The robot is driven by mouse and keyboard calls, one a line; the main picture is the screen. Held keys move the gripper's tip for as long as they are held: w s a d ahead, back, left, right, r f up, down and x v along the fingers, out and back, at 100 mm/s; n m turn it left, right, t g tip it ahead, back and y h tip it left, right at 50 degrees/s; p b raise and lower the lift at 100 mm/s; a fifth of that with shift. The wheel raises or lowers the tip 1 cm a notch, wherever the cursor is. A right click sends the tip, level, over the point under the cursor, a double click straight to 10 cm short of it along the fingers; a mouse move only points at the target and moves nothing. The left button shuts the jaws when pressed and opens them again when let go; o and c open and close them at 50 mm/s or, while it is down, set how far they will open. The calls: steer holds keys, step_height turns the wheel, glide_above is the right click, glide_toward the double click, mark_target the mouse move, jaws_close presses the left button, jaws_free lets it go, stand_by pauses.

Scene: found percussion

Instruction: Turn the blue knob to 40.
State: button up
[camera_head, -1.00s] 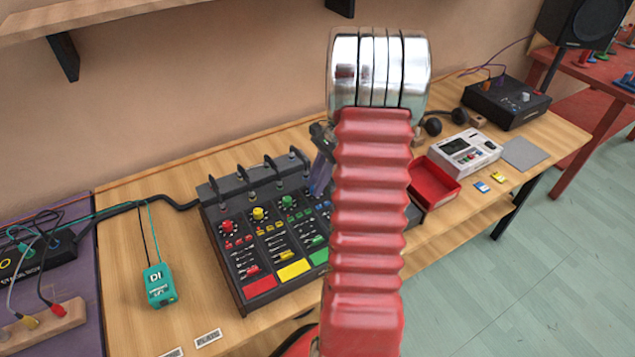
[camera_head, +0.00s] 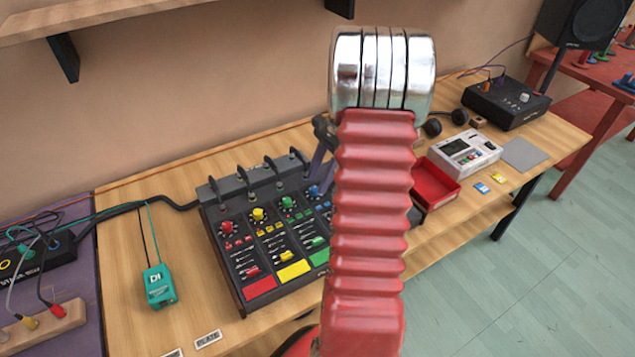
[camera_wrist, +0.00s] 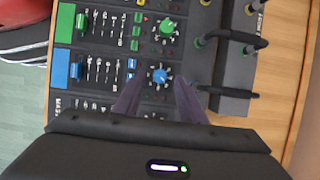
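The blue knob (camera_head: 314,191) is on the black mixer (camera_head: 240,272), in the row with the red, yellow and green knobs. In the wrist view the blue knob (camera_wrist: 159,75) lies just beyond and between my two fingertips. My gripper (camera_wrist: 158,92) is open, with a finger to either side below the knob and nothing held. In the head view my gripper (camera_head: 319,172) is partly hidden behind my red arm and appears just above the knob. The scale marks around the knob are too small to read, so its setting cannot be told.
Posts with cables (camera_head: 270,168) stand along the mixer's back edge, close to my gripper. A red tray (camera_head: 432,186) and a white device (camera_head: 464,152) lie to the right. A teal DI box (camera_head: 159,286) sits left of the mixer on the wooden table.

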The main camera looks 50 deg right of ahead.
steer(key=v, duration=1.1)
steer(key=shift+r, duration=0.25)
steer(key=s+a+r+n+t+h, duration=0.1)
steer(key=s+a+r+n, duration=0.1)
steer(key=a+n, duration=0.5)
steer(key=s+a+r+n+t+h, duration=0.1)
steer(key=s+a+n, duration=0.3)
steer(key=a, duration=1.5)
steer(key=s+a+r+n+t+h, duration=0.2)
steer(key=s+a+r+n, duration=0.1)
steer(key=a+n, duration=0.7)
steer(key=a, duration=0.3)
steer(key=shift+a+r+n, duration=0.25)
steer(key=shift+r+n, duration=0.05)
steer(key=shift+r, duration=0.05)
steer(key=shift+s, duration=0.1)
